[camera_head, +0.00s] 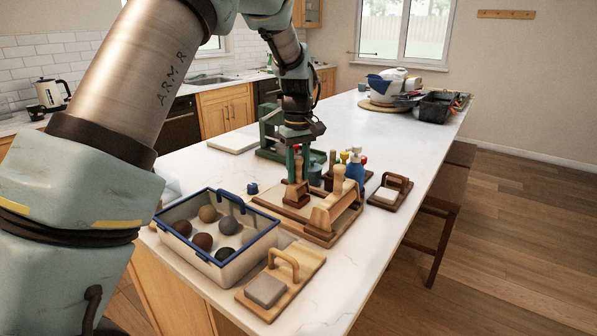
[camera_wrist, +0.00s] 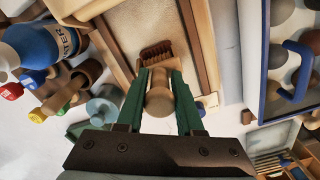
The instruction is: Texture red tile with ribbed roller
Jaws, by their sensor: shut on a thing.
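My gripper (camera_head: 298,172) points down over a wooden-framed work board (camera_head: 268,199) and is shut on a tool with a round wooden handle. In the wrist view its green fingers (camera_wrist: 160,92) sit on both sides of the handle (camera_wrist: 159,102). A small reddish-brown ribbed piece (camera_wrist: 157,51) shows beyond the handle, over the board's pale surface (camera_wrist: 145,25). I cannot tell whether it is the roller's face or touches the board. No separate red tile can be made out.
A blue-rimmed bin (camera_head: 262,240) of clay balls stands in front, beside a wooden board (camera_head: 307,262) with a grey block (camera_head: 266,289). A wooden tool stand (camera_head: 338,205) is close right of my gripper. A blue bottle (camera_head: 356,168) stands behind it.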

